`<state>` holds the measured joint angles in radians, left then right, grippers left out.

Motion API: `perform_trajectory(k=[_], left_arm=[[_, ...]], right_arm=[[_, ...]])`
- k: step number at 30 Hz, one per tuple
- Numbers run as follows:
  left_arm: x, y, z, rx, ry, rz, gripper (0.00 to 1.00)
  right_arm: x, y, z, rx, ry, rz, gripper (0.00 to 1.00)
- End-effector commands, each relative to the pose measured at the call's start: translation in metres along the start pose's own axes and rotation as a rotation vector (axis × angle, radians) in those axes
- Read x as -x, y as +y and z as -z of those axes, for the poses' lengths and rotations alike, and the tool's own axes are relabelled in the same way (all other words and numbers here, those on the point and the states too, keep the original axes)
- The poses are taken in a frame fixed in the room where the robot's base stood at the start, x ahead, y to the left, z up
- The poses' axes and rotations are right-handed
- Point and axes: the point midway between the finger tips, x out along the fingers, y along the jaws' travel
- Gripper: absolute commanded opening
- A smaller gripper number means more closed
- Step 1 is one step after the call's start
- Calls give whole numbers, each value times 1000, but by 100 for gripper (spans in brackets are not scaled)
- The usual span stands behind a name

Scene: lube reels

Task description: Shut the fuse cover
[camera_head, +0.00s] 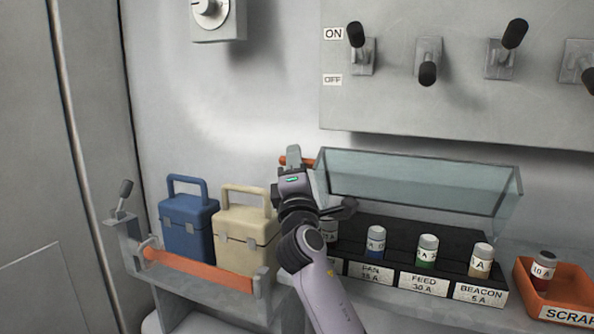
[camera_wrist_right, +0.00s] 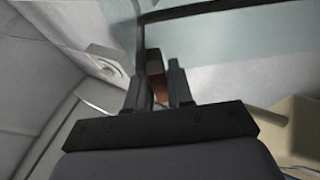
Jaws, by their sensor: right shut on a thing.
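The clear teal fuse cover (camera_head: 420,182) is raised, standing tilted above and behind the black fuse block (camera_head: 455,245). Several fuses stand in the block, including a blue-banded one (camera_head: 376,241), a green one (camera_head: 427,250) and a tan one (camera_head: 481,260). My right gripper (camera_head: 293,160) is at the cover's left end. It is shut on an orange handle there; in the right wrist view this handle (camera_wrist_right: 155,68) shows between the fingers (camera_wrist_right: 158,82), against the cover's pane (camera_wrist_right: 215,50). My arm hides part of the block's left end. My left gripper is not in view.
A blue box (camera_head: 187,225) and a cream box (camera_head: 247,240) stand on a shelf behind an orange bar (camera_head: 200,270), left of my arm. An orange scrap tray (camera_head: 560,290) holds a fuse at the right. Lever switches (camera_head: 428,62) are on the panel above.

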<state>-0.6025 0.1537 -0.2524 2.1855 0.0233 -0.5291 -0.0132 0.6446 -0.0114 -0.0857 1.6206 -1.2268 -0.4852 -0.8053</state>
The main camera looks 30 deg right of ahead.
Motion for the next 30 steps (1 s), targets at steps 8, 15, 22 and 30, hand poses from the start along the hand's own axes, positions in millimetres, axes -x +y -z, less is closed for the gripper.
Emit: perform_trajectory(k=[8,15,22,30], left_arm=[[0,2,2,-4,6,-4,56],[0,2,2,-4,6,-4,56],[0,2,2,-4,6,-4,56],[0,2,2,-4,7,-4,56]], right_arm=[[1,0,1,4,0,-8,0],[1,0,0,4,1,-8,25],[1,0,0,4,0,-8,43],[10,0,1,3,2,-7,43]])
